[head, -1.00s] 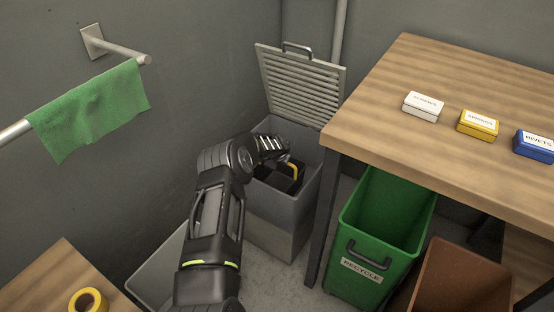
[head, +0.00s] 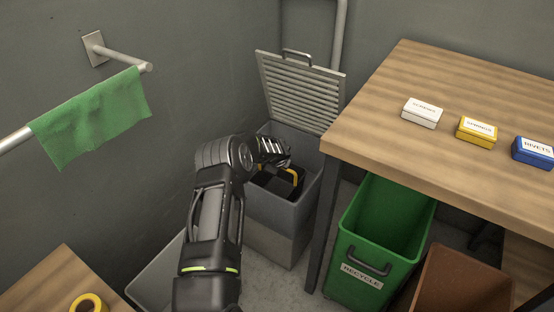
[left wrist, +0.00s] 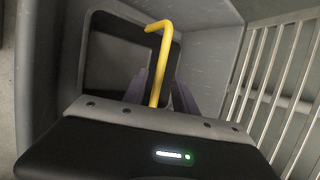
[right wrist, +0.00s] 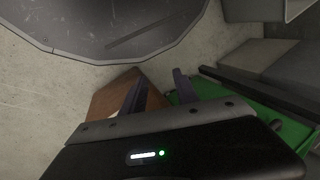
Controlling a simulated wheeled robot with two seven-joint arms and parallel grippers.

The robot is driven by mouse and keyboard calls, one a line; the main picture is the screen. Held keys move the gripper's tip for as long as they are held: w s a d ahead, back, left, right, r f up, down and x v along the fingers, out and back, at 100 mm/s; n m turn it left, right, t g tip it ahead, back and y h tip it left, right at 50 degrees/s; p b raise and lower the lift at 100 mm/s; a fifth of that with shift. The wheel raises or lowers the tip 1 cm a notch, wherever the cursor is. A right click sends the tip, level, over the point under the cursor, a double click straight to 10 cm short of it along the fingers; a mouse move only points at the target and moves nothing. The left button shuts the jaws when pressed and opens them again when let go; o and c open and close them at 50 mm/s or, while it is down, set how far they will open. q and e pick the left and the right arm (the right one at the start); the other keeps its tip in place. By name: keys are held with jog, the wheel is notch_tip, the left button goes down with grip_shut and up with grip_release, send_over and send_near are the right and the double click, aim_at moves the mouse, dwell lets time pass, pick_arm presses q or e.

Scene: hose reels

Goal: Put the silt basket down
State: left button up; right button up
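The silt basket (head: 268,184) is dark with a yellow handle (head: 294,178). It sits inside the open grey box (head: 271,231). In the left wrist view the basket (left wrist: 104,60) shows as a dark rectangular frame, with the yellow handle (left wrist: 161,55) running up between my fingers. My left gripper (head: 285,164) reaches down into the box from above. In the left wrist view my left gripper (left wrist: 160,82) has a finger on each side of the handle, with gaps visible; it looks open around it. My right gripper (right wrist: 158,75) is open and empty. The basket's underside is hidden.
The slatted lid (head: 302,88) stands open against the wall behind the box. A wooden table (head: 450,140) stands close on the right, with a green recycle bin (head: 365,245) and a brown bin (head: 462,285) below. A green cloth (head: 92,118) hangs on a rail at left.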

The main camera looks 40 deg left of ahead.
pick_arm(q)
jog(key=v, duration=0.9)
jog(key=shift+s+r, duration=0.25)
jog(key=shift+d, duration=0.1)
dwell(0.4)
